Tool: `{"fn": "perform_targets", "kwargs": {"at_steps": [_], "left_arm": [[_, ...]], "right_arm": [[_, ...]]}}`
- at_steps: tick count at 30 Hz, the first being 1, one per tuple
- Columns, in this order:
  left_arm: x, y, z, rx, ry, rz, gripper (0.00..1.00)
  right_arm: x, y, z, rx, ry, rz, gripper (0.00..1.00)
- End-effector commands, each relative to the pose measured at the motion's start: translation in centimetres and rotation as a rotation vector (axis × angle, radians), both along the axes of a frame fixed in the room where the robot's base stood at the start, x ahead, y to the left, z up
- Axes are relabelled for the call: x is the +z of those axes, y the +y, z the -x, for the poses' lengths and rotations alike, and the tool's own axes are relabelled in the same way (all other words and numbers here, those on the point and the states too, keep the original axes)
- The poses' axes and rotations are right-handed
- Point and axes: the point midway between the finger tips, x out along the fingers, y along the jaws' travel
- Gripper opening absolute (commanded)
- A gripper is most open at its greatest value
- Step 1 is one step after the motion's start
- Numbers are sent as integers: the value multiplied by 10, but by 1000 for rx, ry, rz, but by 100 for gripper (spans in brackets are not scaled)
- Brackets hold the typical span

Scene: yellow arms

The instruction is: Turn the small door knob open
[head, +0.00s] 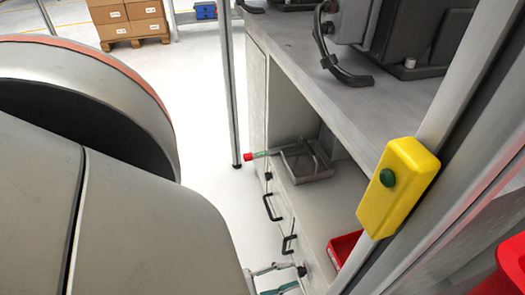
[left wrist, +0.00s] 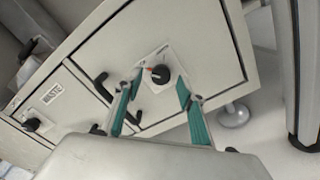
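A small dark door knob (left wrist: 160,74) with a red mark sits on a pale square plate on a grey cabinet door (left wrist: 208,50) in the left wrist view. My left gripper (left wrist: 159,82) has its two teal fingers spread, one on each side of the knob in that picture. Whether they touch the knob I cannot tell. In the head view my left gripper (head: 277,277) shows only partly at the bottom edge, by the cabinet front and a dark knob (head: 302,271). My right gripper is not in view.
A second dark knob (left wrist: 32,124) sits on the neighbouring panel, near a "WASTE" label (left wrist: 50,93). Black handles (head: 271,207) stick out from the cabinet front. A metal post (head: 229,90) stands left of the cabinet. A yellow box with a green button (head: 398,187) is at right.

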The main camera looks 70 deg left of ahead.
Motion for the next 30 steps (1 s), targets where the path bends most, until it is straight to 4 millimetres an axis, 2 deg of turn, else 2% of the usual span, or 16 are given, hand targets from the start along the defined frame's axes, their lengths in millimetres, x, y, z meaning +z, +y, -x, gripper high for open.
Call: {"fn": "perform_targets", "kwargs": {"at_steps": [6,16,17,18,21,30], "left_arm": [[-2,-2,-21,0,3,0,39],[-2,-2,-25,0,3,0,39],[-1,-2,-25,0,3,0,34],[-1,-2,-25,0,3,0,24],[-1,-2,-26,1,2,0,1],[-1,-2,-27,-1,2,-6,1]], "right_arm": [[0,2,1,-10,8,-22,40],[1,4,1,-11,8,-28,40],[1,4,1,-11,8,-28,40],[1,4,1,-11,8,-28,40],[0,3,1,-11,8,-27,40],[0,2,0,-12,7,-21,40]]}}
